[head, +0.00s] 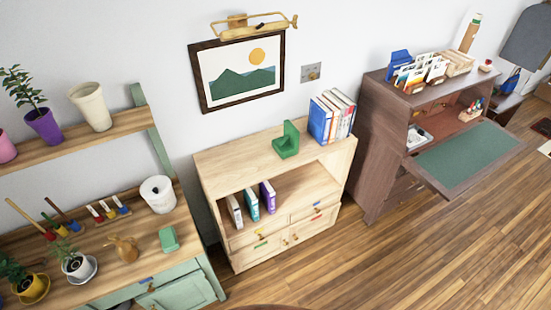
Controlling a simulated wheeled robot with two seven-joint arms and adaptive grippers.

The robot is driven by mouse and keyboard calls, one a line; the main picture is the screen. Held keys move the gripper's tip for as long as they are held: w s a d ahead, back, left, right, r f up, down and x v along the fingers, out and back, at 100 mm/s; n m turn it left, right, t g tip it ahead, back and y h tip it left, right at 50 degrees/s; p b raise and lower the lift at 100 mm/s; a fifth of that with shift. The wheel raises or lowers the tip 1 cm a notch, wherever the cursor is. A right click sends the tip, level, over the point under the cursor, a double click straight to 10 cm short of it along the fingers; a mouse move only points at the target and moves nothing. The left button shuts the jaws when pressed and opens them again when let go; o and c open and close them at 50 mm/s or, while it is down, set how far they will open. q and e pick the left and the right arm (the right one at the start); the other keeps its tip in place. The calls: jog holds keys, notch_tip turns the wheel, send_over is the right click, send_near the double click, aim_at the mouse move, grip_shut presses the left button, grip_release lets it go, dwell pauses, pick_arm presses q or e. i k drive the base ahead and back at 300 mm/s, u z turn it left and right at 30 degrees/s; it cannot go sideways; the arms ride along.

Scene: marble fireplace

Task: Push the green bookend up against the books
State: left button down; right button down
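The green bookend (287,143) is L-shaped and stands upright on the top of the light wooden cabinet (235,165). The books (331,117) stand upright in a row at the right end of the same cabinet top, with blue, white and other spines. A short bare gap of wood lies between the bookend and the blue book at the row's left end, so the two are apart. Neither of my grippers shows in the head view.
The cabinet's open shelf holds several books (252,204). A dark wooden desk (368,155) with its flap down stands close on the right. A green potting bench (185,231) with pots stands on the left. Wooden floor (330,265) is clear in front. A framed picture (243,72) hangs above.

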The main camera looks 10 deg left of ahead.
aim_at(287, 146)
jog(key=z, duration=0.55)
jog(key=i, duration=1.25)
jog(key=u, duration=0.25)
